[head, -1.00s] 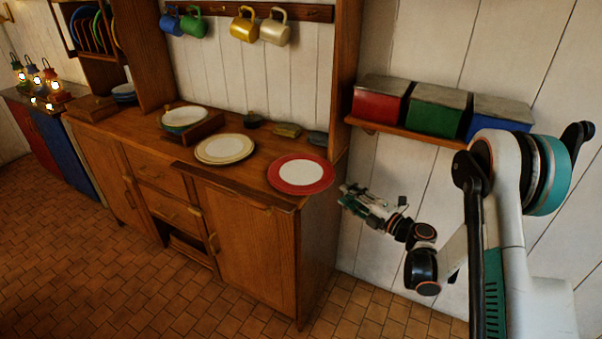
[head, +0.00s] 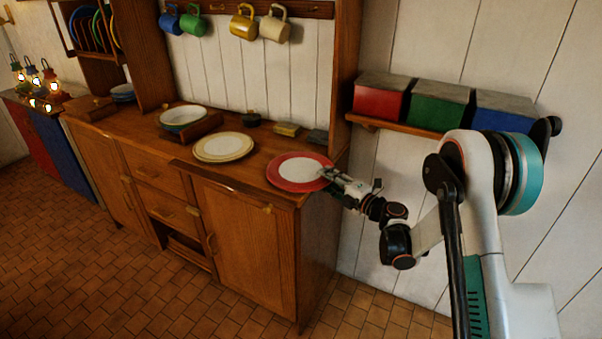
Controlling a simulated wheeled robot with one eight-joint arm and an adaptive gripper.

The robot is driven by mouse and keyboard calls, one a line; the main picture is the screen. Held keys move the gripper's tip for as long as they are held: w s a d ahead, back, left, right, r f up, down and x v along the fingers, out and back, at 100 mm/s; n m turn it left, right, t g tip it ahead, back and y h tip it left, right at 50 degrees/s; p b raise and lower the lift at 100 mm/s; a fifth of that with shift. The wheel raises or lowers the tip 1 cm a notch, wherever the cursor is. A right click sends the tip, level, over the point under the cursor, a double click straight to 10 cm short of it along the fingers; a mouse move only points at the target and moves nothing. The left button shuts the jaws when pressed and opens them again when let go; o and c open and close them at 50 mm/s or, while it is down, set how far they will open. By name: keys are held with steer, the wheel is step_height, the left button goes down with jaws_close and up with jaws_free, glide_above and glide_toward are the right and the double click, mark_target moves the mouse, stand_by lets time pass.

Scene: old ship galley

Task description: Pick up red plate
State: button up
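The red plate (head: 283,179) has a red rim and a white centre. It lies flat on the right end of the wooden counter, near the front edge. My gripper (head: 326,174) reaches in from the right, and its fingertips are at the plate's right rim. The gripper covers part of that rim. The fingers are too small in the picture to tell whether they are apart or closed on the rim.
A cream plate with a yellow rim (head: 223,147) lies left of the red plate. A stack of plates sits in a wooden tray (head: 205,127) farther left. Small blocks (head: 287,129) lie behind. A shelf (head: 395,127) with red, green and blue boxes hangs at the right.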

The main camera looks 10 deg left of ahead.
jaws_close()
steer(key=shift+r, duration=0.15)
steer(key=shift+r+p, duration=0.5)
steer(key=shift+r, duration=0.15)
step_height(320, 180, up, 2)
steer(key=shift+r+p, duration=0.25)
steer(key=shift+p, duration=0.45)
steer(key=v, duration=1.8)
steer(key=shift+f+p, duration=0.3)
